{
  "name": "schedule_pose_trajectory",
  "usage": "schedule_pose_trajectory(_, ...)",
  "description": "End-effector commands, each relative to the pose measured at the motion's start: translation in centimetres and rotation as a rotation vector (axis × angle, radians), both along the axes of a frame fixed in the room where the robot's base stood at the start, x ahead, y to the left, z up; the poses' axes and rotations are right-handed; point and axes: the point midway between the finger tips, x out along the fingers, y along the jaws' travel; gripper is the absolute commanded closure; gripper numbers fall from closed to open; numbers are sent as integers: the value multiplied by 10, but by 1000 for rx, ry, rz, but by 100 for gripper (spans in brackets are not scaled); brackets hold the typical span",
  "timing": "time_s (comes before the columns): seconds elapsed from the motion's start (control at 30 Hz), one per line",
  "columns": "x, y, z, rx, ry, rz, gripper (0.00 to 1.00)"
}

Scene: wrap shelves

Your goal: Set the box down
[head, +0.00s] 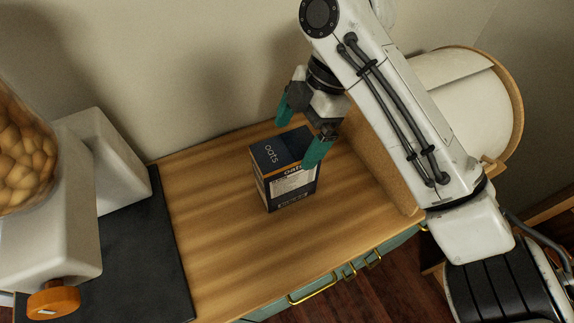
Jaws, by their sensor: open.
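A dark blue oats box (285,168) with a pale label stands upright on the wooden counter (225,225) in the head view. My gripper (303,132) is open, its two teal fingers spread apart at the top of the box. One finger is over the far left side of the box and the other is at its right side, hiding part of the upper right edge. Whether either finger touches the box I cannot tell.
A white appliance (65,225) with an orange knob stands on a dark mat (160,250) at the left. A tan panel (378,160) stands close to the box's right. Counter is bare to the box's left and front, above teal drawers with brass handles (313,291).

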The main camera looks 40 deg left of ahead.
Motion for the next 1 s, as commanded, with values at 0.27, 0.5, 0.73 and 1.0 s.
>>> schedule_pose_trajectory(0.27, -11, 5, -28, -1, 0, -1, 0)
schedule_pose_trajectory(0.5, -22, 12, -59, -2, 1, -2, 0)
schedule_pose_trajectory(0.73, -26, 13, -70, -1, 0, -2, 0)
schedule_pose_trajectory(1.0, -26, 13, -70, -1, 0, -2, 0)
